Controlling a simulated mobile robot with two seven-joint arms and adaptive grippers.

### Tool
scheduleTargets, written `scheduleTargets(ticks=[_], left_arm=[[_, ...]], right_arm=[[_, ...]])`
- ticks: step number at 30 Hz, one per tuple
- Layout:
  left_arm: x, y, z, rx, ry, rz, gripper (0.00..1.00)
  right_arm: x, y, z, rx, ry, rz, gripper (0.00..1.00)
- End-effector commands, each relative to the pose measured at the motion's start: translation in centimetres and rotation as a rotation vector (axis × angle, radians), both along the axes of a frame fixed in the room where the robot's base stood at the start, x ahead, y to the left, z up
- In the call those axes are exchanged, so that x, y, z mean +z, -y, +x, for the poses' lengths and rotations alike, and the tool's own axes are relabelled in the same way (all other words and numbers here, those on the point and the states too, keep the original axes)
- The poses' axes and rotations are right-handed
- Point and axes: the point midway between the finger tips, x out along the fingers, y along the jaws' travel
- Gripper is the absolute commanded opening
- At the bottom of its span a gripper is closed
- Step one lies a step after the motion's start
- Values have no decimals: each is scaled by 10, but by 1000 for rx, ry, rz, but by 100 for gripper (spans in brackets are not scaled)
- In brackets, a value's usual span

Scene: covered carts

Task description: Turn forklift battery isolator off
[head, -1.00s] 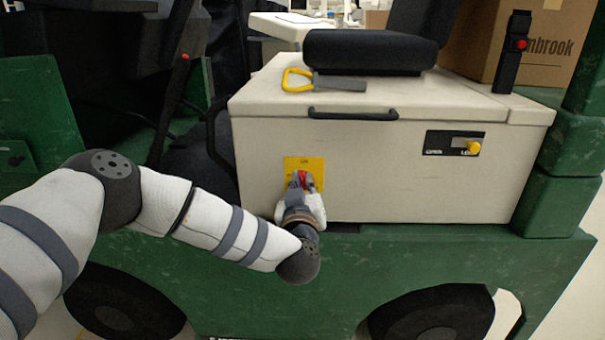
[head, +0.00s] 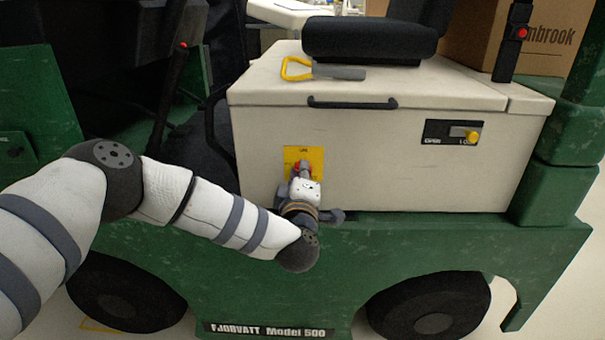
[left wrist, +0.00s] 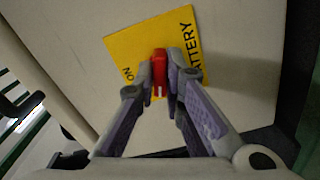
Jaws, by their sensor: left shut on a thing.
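The battery isolator is a red handle (left wrist: 159,72) on a yellow plate (head: 317,156) on the front of the forklift's cream battery box. In the left wrist view the yellow plate (left wrist: 127,45) carries the words "ON" and "BATTERY". My left gripper (left wrist: 160,78) is shut on the red handle, one finger on each side of it. My right gripper is in neither view.
A latch panel with a yellow knob (head: 472,136) is on the box's right side. A black handle (head: 352,103) runs below the lid edge. A yellow-handled tool (head: 298,69) lies on the lid by the black seat (head: 370,40). The green chassis (head: 250,295) lies below my arm.

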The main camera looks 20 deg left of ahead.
Motion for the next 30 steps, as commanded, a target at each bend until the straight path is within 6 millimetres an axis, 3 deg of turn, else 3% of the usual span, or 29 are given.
scheduleTargets(ticks=[13, 30], left_arm=[[-1, 1, 0, -2, 75, -269, 0], [0, 1, 0, -3, 97, -342, 0]], right_arm=[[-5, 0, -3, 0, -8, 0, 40], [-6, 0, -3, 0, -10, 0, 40]])
